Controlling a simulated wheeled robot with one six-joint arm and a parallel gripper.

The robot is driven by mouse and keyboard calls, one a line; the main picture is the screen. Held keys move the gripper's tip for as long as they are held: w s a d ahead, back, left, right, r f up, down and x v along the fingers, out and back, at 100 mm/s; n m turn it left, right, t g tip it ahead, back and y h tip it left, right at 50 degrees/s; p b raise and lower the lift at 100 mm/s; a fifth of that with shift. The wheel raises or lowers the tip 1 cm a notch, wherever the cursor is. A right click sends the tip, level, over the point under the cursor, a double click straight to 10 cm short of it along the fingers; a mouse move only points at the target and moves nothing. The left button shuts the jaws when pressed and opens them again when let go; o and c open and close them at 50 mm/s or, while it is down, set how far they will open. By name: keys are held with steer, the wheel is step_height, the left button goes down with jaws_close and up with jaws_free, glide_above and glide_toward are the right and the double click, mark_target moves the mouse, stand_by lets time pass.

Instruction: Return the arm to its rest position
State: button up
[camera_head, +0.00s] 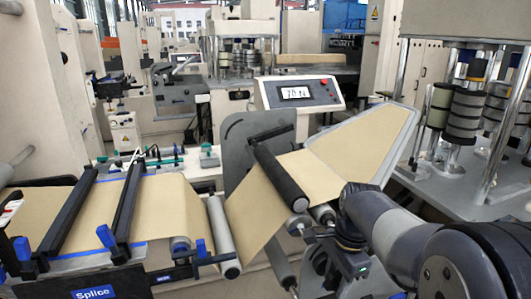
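My arm (395,240) comes in from the lower right corner and reaches left across the front of the machine. My gripper (312,232), small and dark, is at the arm's left end. It is beside the lower rollers and the kraft paper web (255,212). I cannot tell whether it touches the roller end (299,225) behind it. Its fingers blend with dark machine parts, so their opening and anything between them are unclear.
A black roller (278,172) and grey rollers (221,228) carry the paper close to my gripper. A splice table (95,293) with black bars stands at left. A control panel (298,93) reads about 70. Metal posts with stacked rolls (468,112) stand at right.

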steer(key=shift+a+f+h+b, duration=0.1)
steer(key=shift+f+h+b, duration=0.1)
steer(key=shift+h+b, duration=0.2)
steer(key=shift+r+t+h, duration=0.3)
step_height(320, 180, up, 7)
steer(key=shift+r, duration=0.1)
steer(key=shift+r+p, duration=0.3)
steer(key=shift+r, duration=0.05)
steer(key=shift+s, duration=0.1)
